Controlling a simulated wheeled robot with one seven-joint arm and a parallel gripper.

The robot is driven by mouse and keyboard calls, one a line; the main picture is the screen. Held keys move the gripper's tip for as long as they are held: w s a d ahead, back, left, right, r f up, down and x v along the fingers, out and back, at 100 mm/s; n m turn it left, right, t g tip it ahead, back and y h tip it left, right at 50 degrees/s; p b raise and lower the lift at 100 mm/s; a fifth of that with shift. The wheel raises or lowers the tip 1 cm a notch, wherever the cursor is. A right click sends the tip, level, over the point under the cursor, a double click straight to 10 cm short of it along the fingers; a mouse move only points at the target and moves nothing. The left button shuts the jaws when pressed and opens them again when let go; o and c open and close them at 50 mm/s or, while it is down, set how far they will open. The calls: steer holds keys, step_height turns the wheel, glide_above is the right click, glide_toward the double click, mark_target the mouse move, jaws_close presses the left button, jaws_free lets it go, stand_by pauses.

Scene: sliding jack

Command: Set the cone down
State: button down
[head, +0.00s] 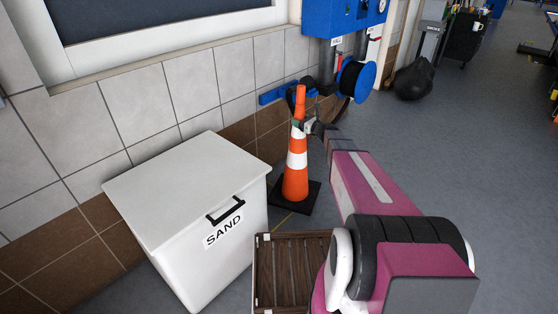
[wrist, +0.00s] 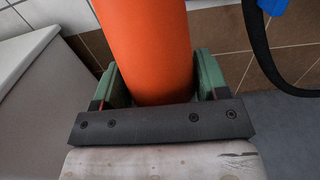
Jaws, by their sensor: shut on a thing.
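The orange cone (head: 295,180) with white bands and a black square base stands upright in the head view, right of the white sand box. Its base appears at floor level, but I cannot tell whether it touches the floor. My gripper (head: 304,126) is shut on the upper part of the cone. In the wrist view the orange cone (wrist: 146,50) fills the space between the green fingers of my gripper (wrist: 160,85). The cone's base is hidden in the wrist view.
The white sand box (head: 180,190) is left of the cone. A slatted wooden crate (head: 290,270) lies in front of it. A blue wall unit (head: 345,18) and a blue reel (head: 357,80) are behind. A black bag (head: 413,80) sits farther back. Grey floor (head: 440,150) to the right is open.

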steer(key=s+a, duration=0.2)
steer(key=a, duration=1.7)
step_height(320, 180, down, 7)
steer(key=shift+a, duration=0.4)
steer(key=shift+c, duration=0.7)
jaws_free()
steer(key=shift+d, duration=0.1)
